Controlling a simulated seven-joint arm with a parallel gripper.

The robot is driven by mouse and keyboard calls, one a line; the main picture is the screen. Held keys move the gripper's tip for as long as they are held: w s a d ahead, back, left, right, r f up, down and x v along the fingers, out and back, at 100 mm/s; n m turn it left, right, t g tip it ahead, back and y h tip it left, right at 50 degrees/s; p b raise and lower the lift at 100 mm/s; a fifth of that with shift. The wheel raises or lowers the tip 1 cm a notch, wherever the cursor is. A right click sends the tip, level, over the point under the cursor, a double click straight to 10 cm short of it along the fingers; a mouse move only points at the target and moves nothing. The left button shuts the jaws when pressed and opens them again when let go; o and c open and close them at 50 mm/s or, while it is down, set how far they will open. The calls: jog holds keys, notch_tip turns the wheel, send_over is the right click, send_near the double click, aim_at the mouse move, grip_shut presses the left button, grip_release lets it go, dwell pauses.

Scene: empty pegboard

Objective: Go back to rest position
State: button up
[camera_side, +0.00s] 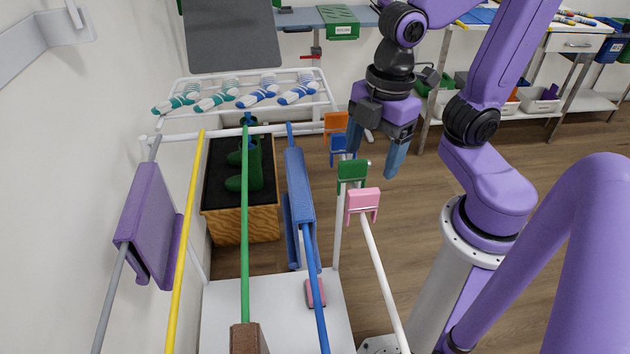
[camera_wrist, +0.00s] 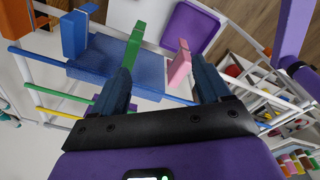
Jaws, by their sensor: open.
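My gripper (camera_side: 376,150) hangs in the upper middle of the side view, fingers pointing down. Its two blue fingers are spread with nothing visible between them. In the wrist view, the open gripper (camera_wrist: 163,85) shows the same wide gap. Several clips sit on the rack's white rail, close left of and below the gripper in the side view: orange (camera_side: 337,122), blue (camera_side: 342,150), green (camera_side: 352,174) and pink (camera_side: 363,201). The green clip (camera_wrist: 133,47) and pink clip (camera_wrist: 180,63) appear beyond the fingertips in the wrist view. Contact with the clips cannot be told.
A blue towel (camera_side: 300,188) hangs on the blue bar, a purple towel (camera_side: 148,226) on the grey bar. Yellow (camera_side: 185,235) and green (camera_side: 245,215) bars run between. Socks lie on a white rack (camera_side: 320,101) behind. Open floor (camera_side: 410,215) shows right of the clips.

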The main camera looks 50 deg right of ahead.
jog(key=shift+s+d+f+m, duration=0.35)
jog(key=shift+s+f+m, duration=0.2)
jog(key=shift+s, duration=0.2)
jog(key=shift+s+d+f+m, duration=0.4)
jog(key=shift+s+m, duration=0.1)
jog(key=shift+s, duration=0.2)
jog(key=shift+s+d+f+m, duration=0.35)
jog(key=shift+s+f+m, duration=0.2)
jog(key=shift+s, duration=0.2)
jog(key=shift+r, duration=0.1)
